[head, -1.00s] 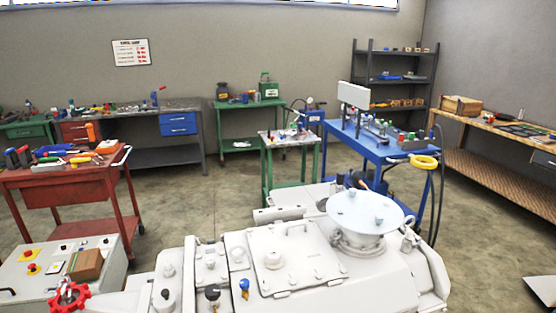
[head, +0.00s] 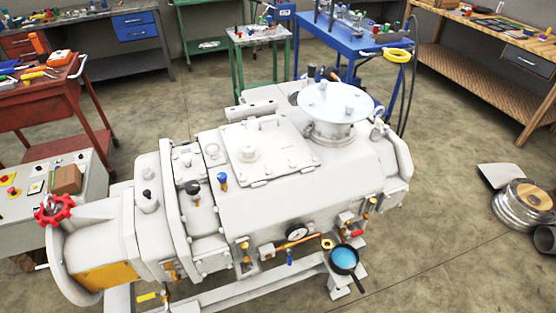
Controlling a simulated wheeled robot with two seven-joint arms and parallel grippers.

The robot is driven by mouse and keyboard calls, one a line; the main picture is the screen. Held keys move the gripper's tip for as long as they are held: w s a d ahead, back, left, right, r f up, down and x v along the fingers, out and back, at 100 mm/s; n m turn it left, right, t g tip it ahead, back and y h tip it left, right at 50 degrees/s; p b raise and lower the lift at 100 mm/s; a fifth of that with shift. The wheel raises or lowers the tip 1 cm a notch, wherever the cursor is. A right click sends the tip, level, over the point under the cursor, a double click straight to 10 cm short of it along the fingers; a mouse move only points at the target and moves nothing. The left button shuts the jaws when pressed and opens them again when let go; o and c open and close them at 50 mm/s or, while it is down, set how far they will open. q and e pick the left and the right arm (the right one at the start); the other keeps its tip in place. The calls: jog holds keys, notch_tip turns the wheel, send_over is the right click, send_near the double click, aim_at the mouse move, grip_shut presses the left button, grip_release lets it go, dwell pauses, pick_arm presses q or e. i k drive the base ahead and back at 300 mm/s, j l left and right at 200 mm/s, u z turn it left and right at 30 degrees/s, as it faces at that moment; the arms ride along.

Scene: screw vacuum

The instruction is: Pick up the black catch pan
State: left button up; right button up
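The black catch pan (head: 344,262) is a small round pan with blue inside and a dark handle pointing down toward the bottom of the head view. It sits at the lower front right of the big white vacuum pump, on or just above a light grey foot of its base frame. Brass and red fittings are right above it. Neither of my grippers shows in the head view.
Metal round parts (head: 524,203) lie on the floor at right. Floor at the lower right is clear. A red cart (head: 50,110) stands at left.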

aim_at(343, 259)
jog(key=z, duration=0.9)
